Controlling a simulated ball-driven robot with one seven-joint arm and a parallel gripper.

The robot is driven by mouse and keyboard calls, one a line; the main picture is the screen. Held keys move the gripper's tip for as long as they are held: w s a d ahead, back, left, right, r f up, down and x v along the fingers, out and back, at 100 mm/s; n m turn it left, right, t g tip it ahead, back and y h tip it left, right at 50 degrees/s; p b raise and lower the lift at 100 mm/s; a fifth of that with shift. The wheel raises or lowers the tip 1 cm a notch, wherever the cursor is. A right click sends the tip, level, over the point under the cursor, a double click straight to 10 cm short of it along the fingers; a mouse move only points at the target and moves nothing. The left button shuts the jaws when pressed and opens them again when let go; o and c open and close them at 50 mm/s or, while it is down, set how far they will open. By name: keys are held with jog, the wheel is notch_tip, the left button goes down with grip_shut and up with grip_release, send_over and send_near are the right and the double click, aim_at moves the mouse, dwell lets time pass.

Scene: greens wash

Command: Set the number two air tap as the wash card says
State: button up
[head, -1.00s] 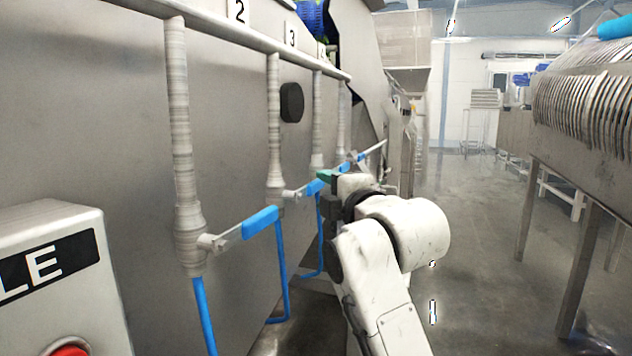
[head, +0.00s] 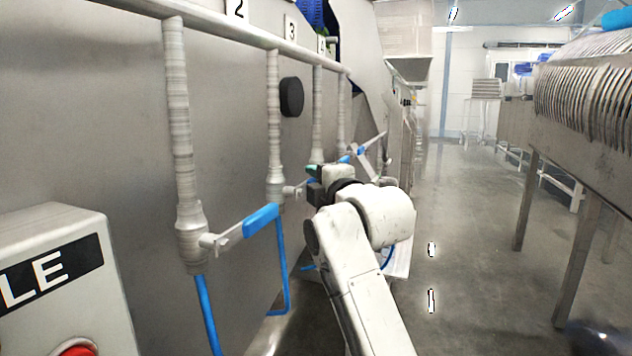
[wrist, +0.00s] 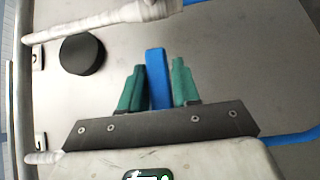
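The number two plate (head: 236,9) is above the rail, up and left of the second pipe (head: 273,120). I take this pipe's tap (head: 290,191) as number two. Its lever sticks out to the right, across the pipe. My gripper (head: 314,183) is at the lever's outer end. In the wrist view, the blue handle (wrist: 157,75) stands between the green fingers of my gripper (wrist: 158,85). My gripper hides part of the handle in the head view. I see no wash card.
A nearer tap with a blue handle (head: 261,218) sticks out from the first pipe (head: 185,150). More taps lie beyond my gripper. A black disc (head: 291,97) is on the steel wall. A grey box with a red button (head: 75,351) is at lower left. Floor (head: 460,220) is open on the right.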

aim_at(303, 183)
grip_shut()
jog(key=shift+f, duration=0.1)
